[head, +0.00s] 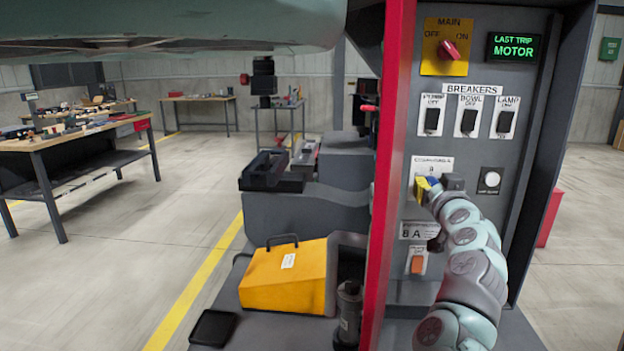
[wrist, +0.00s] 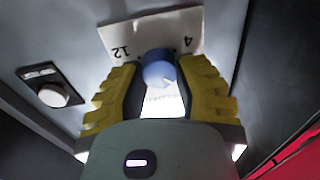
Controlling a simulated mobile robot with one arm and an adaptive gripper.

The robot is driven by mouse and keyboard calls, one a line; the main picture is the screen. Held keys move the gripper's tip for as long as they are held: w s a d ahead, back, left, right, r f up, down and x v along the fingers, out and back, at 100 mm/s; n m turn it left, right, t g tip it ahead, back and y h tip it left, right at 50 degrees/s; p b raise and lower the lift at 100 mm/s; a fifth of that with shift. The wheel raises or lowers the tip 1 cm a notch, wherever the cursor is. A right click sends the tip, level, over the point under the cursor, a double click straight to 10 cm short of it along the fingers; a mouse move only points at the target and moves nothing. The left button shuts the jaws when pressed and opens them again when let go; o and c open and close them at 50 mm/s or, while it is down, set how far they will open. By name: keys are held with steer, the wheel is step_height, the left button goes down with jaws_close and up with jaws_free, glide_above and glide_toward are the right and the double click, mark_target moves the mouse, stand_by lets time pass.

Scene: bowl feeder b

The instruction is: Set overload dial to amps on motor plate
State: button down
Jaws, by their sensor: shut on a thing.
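The blue overload dial (wrist: 158,69) shows between my yellow fingertips in the wrist view. Its white scale plate (wrist: 150,31) is seen upside down there, with 12 at left and 4 at right. My gripper (wrist: 160,84) is shut on the dial, one finger on each side. In the head view my gripper (head: 428,188) is at the panel, just below the scale plate (head: 432,166), and mostly hides the dial. A white plate reading 8 A (head: 413,231) is below it, its small upper line unreadable. The dial's exact setting cannot be told.
A white round button (head: 491,180) is right of my gripper. An orange rocker (head: 417,264) is below. Several breakers (head: 468,121), the red main switch (head: 449,50) and a green display reading LAST TRIP MOTOR (head: 514,47) are above. A red cabinet edge (head: 391,150) borders the left.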

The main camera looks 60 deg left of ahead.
steer(key=shift+w+d+f+m, duration=0.1)
steer(key=shift+m, duration=2.05)
steer(key=shift+w+d+f+m, duration=0.1)
steer(key=shift+m, duration=2.05)
steer(key=c, duration=0.6)
jaws_free()
steer(key=shift+a+r, duration=0.1)
steer(key=shift+r, duration=0.05)
steer(key=shift+s, duration=0.15)
steer(key=shift+v, duration=5.9)
steer(key=shift+s+a, duration=0.1)
steer(key=shift+s, duration=0.1)
